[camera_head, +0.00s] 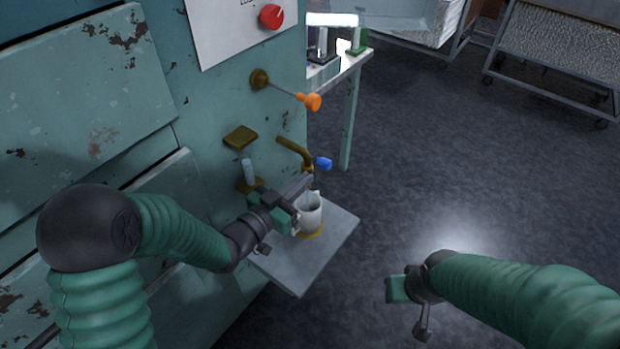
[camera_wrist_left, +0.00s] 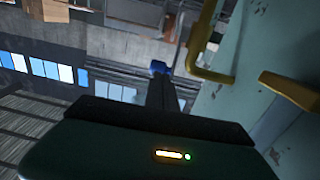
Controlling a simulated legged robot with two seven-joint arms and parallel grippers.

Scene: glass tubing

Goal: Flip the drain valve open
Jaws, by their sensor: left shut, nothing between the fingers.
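A brass spout (camera_head: 292,149) juts from the teal machine, with a blue handle (camera_head: 323,163) at its outer end; this looks like the drain valve. My left gripper (camera_head: 305,182) is shut and empty, just below the blue handle and above a white mug (camera_head: 308,214). In the left wrist view, the shut fingers (camera_wrist_left: 162,96) point toward the blue handle (camera_wrist_left: 160,67), which shows just past their tips; whether they touch is unclear. The brass spout (camera_wrist_left: 208,74) is to the right there. My right gripper (camera_head: 408,290) hangs over the floor, away from the machine; its jaws are unclear.
The mug stands on a grey shelf (camera_head: 325,250) fixed to the machine. Above are an orange knob (camera_head: 312,102) on a thin rod, a red knob (camera_head: 271,16) and a brass plate (camera_head: 240,137). A bench (camera_head: 348,110) stands behind.

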